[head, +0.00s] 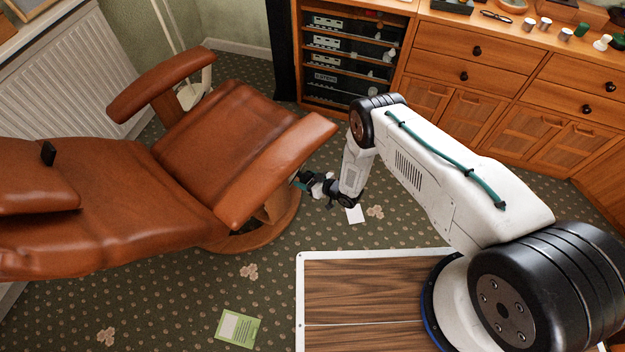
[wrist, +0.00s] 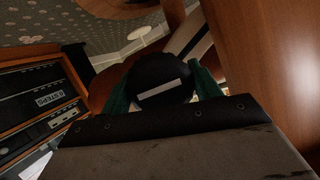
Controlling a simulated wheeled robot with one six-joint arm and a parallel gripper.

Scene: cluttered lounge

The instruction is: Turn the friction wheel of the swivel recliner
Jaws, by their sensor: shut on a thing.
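The swivel recliner (head: 215,135) is brown leather with wooden parts, tipped back at the left of the head view. My gripper (head: 301,180) is at the side of its near armrest, low beside the seat. In the wrist view the friction wheel (wrist: 148,76) is a dark round knob with a pale bar across its face. The green fingers of my gripper (wrist: 163,92) lie on either side of the wheel and are shut on it. The bar is tilted slightly, its right end higher. In the head view the wheel is hidden by the armrest and gripper.
A wooden cabinet (head: 475,50) with drawers and a shelf of electronics (head: 345,55) stands at the back. A white paper (head: 355,214) and a green leaflet (head: 238,328) lie on the patterned carpet. A radiator (head: 70,80) is at the left wall. Carpet between chair and cabinet is mostly clear.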

